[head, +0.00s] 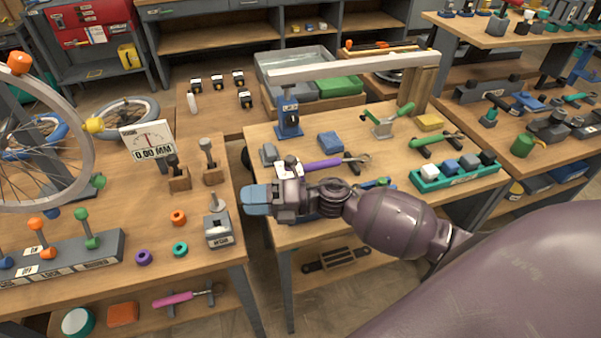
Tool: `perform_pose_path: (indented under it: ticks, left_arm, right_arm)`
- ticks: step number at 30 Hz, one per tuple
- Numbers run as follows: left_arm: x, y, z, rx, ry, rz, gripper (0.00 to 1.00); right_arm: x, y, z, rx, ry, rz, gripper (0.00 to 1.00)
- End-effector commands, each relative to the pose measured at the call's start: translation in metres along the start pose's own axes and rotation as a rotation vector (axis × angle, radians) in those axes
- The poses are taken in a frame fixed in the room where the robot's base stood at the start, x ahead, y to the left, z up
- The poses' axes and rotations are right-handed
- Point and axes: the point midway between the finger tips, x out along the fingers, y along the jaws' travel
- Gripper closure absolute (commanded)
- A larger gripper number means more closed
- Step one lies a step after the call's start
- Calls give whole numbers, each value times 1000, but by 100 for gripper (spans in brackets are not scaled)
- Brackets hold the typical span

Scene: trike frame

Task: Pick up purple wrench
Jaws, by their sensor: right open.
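The purple wrench (322,163) lies on the middle table, its purple handle to the left and its metal end to the right by a dark holder. My right gripper (257,199) reaches in from the right, in front of the wrench, with its blue-grey fingers pointing left over the table's left edge. It is open, with nothing seen between its fingers, and apart from the wrench. My forearm covers part of the table's front. My left gripper is out of view.
A blue press stand (289,113) props a metal bar behind the wrench. A green-handled wrench (428,141) and a teal tray of blocks (455,172) lie to the right. A gap separates the left table (110,215) from the middle one.

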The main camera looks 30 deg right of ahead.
Motion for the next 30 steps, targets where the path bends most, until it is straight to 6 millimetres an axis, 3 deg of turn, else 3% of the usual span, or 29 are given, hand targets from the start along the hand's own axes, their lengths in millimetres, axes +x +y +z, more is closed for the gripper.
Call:
perform_pose_path:
  ticks: [4, 8, 11, 15, 18, 22, 25, 30]
  left_arm:
    - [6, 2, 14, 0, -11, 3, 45]
    - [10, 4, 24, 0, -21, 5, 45]
    - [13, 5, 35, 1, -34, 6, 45]
    - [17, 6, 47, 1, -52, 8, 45]
    - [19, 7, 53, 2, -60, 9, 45]
    - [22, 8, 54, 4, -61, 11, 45]
    - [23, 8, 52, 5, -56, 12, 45]
    - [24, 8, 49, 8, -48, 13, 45]
  right_arm:
    - [1, -21, 7, -354, 336, -108, 44]
    - [-17, -45, 27, -628, 631, -234, 44]
    - [-42, -62, 55, -806, 855, -357, 44]
    - [-85, -73, 107, -981, 1139, -553, 44]
    - [-114, -72, 142, -1048, 1295, -683, 44]
    - [-141, -63, 176, -1084, 1426, -808, 44]
    - [-152, -58, 189, -1090, 1476, -862, 44]
    - [-156, -65, 190, -1091, 1496, -879, 44]
